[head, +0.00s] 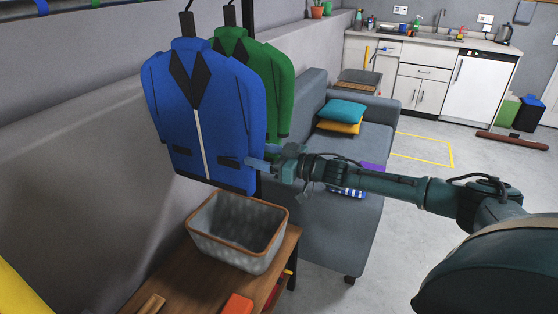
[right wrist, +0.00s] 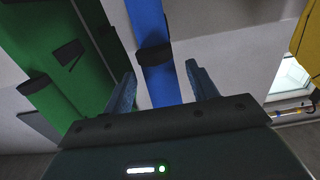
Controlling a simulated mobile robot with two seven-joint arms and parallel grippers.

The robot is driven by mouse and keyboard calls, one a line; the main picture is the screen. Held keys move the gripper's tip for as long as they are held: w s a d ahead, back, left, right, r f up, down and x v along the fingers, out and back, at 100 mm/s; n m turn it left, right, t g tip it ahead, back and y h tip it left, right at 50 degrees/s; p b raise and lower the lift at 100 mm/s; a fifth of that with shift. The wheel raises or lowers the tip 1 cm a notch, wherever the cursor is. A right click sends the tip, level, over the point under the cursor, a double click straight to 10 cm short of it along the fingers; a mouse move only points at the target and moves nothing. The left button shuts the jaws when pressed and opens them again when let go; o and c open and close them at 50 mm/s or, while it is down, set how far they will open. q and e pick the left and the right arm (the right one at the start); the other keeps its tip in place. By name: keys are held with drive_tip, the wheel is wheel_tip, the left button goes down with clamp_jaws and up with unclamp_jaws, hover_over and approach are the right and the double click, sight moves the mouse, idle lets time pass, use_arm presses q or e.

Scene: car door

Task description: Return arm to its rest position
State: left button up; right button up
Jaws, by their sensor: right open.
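My right arm (head: 390,184) reaches in from the right in the head view. Its gripper (head: 258,163) is at the lower right edge of a hanging blue jacket (head: 200,110). In the right wrist view the two fingers (right wrist: 160,85) are apart, with the blue jacket (right wrist: 148,35) showing beyond the gap between them. I cannot tell whether a finger touches the cloth. A green jacket (head: 282,90) hangs behind the blue one and shows at the left of the wrist view (right wrist: 60,60). My left gripper is not in view.
A grey basket (head: 240,257) stands on a wooden table (head: 180,283) below the jackets. A grey sofa (head: 365,225) with cushions (head: 345,110) lies under and behind my arm. A kitchen counter (head: 420,40) is at the back. Open floor (head: 500,165) shows at the right.

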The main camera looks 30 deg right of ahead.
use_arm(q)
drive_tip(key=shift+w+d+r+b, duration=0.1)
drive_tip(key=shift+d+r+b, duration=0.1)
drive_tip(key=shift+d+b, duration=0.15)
use_arm(e)
drive_tip(key=v, duration=0.5)
